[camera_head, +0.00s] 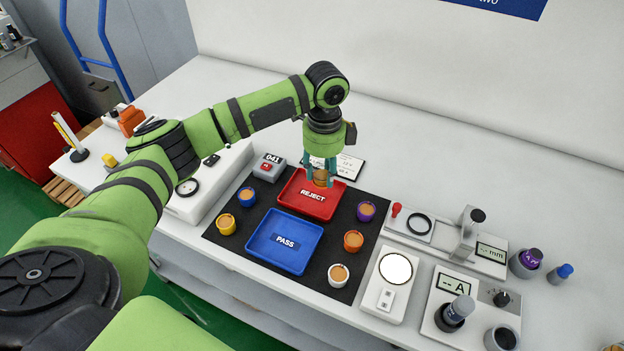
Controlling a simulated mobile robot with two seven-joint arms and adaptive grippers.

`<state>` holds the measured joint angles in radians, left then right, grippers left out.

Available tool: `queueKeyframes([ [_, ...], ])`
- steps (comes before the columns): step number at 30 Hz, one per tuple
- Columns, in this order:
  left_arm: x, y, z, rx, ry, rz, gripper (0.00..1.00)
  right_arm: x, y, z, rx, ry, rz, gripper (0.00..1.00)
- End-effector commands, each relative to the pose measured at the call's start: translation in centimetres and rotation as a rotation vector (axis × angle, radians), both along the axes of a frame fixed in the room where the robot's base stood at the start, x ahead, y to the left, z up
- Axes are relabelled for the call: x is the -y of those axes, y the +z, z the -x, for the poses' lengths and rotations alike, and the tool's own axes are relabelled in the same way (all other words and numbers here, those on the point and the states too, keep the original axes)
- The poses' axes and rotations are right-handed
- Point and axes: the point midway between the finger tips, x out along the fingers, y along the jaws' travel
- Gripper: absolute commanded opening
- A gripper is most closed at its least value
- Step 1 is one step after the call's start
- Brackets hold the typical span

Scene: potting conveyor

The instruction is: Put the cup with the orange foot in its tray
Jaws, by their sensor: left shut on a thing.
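My left gripper (320,172) points down over the back part of the red REJECT tray (306,208). It is shut on a small cup (320,180) with a brown top, held between its teal fingers. An orange tone shows low on this cup, but the fingers hide much of it. I cannot tell whether the cup touches the tray. The blue PASS tray (272,262) lies in front of the red one and looks empty. Another cup, with an orange body (353,241), stands on the mat to the right. My right gripper is not in view.
A black mat (228,248) lies under the trays. On it stand a blue cup (247,197), a yellow cup (227,225), a purple cup (366,211) and a white cup (338,275). Measuring devices (392,282) crowd the right side. The back of the white table is clear.

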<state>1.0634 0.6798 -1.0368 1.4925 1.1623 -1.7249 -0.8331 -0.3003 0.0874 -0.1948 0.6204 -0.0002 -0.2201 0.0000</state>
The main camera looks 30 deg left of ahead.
Motion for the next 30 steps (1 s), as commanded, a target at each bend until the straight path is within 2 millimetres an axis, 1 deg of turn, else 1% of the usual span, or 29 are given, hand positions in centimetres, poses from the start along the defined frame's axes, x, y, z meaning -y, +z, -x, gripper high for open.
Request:
queueKeyframes([
  [1, -0.9, -0.3, 0.3, -0.002, 0.002, -0.001, 0.06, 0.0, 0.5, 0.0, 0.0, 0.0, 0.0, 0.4],
  [3, -1.6, -0.9, 0.5, -0.001, -0.001, 0.0, 0.06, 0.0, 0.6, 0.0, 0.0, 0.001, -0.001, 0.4],
  [6, -2.1, -1.4, 0.7, -0.001, -0.002, 0.001, 0.06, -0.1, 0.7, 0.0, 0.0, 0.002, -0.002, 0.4],
  [8, -2.2, -1.8, 0.8, -0.001, -0.002, 0.001, 0.06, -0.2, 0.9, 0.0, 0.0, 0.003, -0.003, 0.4],
  [12, -2.2, -3.8, 0.9, -0.004, -0.003, 0.0, 0.06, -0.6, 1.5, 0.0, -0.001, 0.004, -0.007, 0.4],
  [16, -2.2, -5.2, 0.8, -0.001, -0.002, 0.001, 0.06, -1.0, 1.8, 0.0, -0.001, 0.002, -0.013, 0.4],
  [20, -2.2, -5.5, 0.8, 0.001, -0.003, 0.001, 0.06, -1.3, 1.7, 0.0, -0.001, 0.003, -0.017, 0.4],
  [28, -2.1, -5.8, 0.8, 0.0, -0.002, 0.001, 0.06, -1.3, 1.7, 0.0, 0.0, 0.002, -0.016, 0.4],
  [29, -2.1, -5.8, 0.7, 0.001, -0.002, 0.001, 0.49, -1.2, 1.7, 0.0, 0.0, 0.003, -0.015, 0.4],
  [30, -2.1, -5.8, 0.7, 0.001, -0.002, 0.001, 0.65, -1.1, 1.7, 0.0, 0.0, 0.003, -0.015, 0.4],
])
